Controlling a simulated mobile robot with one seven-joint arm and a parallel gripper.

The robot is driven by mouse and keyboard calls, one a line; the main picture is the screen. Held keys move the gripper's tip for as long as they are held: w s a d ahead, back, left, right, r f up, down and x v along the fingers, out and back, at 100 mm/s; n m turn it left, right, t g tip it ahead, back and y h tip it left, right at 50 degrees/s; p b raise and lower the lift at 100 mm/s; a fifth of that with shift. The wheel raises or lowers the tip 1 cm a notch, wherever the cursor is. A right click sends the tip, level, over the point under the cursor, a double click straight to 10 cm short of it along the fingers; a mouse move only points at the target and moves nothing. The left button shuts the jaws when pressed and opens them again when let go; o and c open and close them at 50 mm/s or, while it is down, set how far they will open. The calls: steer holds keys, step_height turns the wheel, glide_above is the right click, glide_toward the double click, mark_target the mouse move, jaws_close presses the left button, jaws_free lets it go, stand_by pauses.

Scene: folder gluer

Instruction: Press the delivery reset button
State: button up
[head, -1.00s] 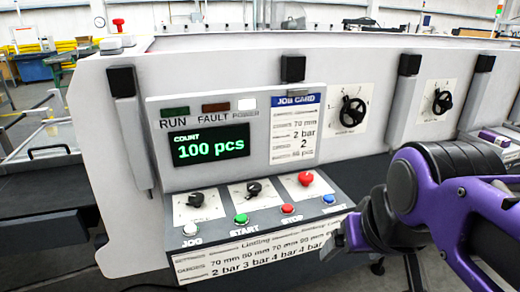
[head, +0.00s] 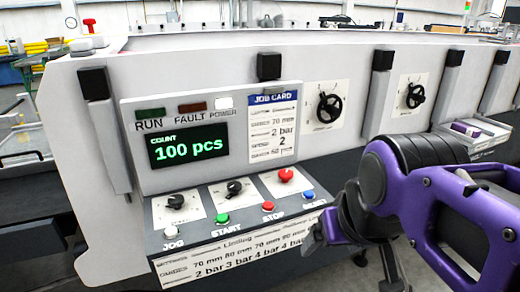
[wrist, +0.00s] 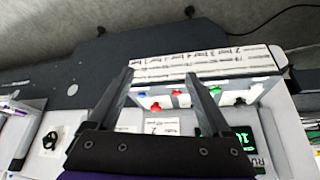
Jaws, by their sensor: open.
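The control console (head: 160,245) on the machine front has a row of buttons: white JOG (head: 170,230), green START (head: 222,219), red STOP (head: 268,206) and a blue button (head: 308,195) at the right end. The blue button's label is too small to read surely. My gripper (head: 316,238) is in front of and below the console's right end, apart from it. In the wrist view, my gripper (wrist: 160,80) is open and empty. The blue button (wrist: 141,95) shows between its fingers, nearer the left one, with the red STOP button (wrist: 176,92) to its right.
A red mushroom knob (head: 286,175) and two black selector knobs (head: 234,188) stand behind the button row. The display (head: 188,147) reads 100 pcs. Black handwheels (head: 328,107) are on the machine face. A tray (head: 480,135) juts out at the right.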

jaws_close()
stand_by(1.5)
